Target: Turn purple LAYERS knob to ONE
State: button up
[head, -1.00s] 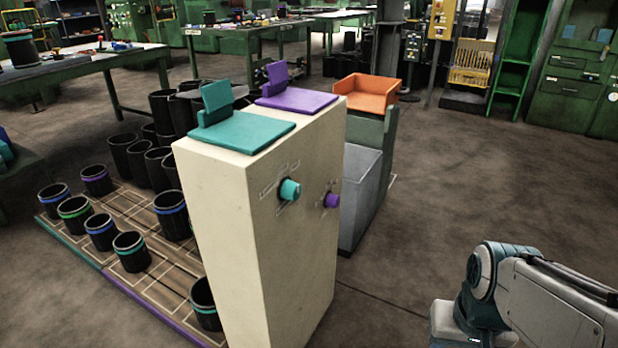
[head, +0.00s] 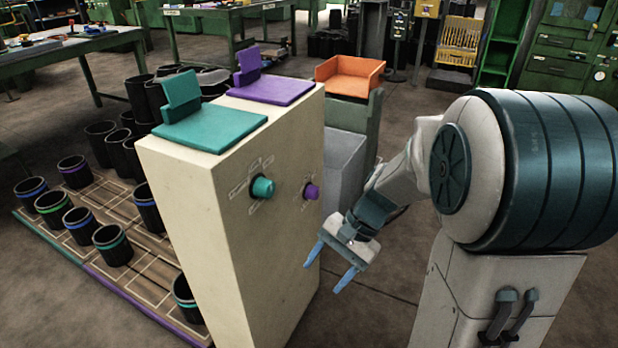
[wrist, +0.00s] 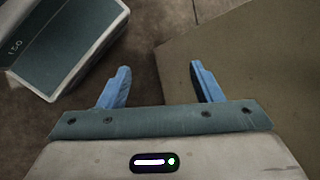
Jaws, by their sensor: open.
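The purple knob (head: 311,192) is on the right part of the cream cabinet's (head: 230,250) front face in the head view. Its pointer and the small markings around it are too small to read. A teal knob (head: 262,187) sits to its left on the same face. My gripper (head: 332,268) is open and empty, below and to the right of the purple knob, apart from it. In the wrist view the two blue fingers (wrist: 158,84) are spread, with floor and a flat tan surface beyond them. Neither knob shows in the wrist view.
Teal (head: 210,128) and purple (head: 270,91) seats top the cabinet. An orange tray (head: 350,88) on a grey-green stand is behind it. Black sleeves with coloured bands stand on a marked pallet (head: 150,275) to the left. Floor right of the cabinet is open.

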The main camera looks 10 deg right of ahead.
jog(key=w+d+f+m+t+y+p, duration=0.1)
jog(key=w+d+f+m+t+y, duration=0.15)
jog(key=w+m+y, duration=0.65)
jog(key=m+t+p, duration=0.1)
jog(key=m+t, duration=0.7)
jog(key=t, duration=0.2)
send_near(318, 195)
jog(key=shift+g+h, duration=0.25)
jog(key=shift+h, duration=0.05)
jog(key=b+x, duration=0.1)
jog(key=x, duration=0.2)
jog(key=b+x, duration=0.1)
jog(key=x, duration=0.2)
jog(key=r+b+x, duration=0.1)
jog(key=x, duration=0.2)
jog(key=shift+w+a, duration=0.1)
jog(key=shift+a, duration=0.35)
jog(key=c, duration=1)
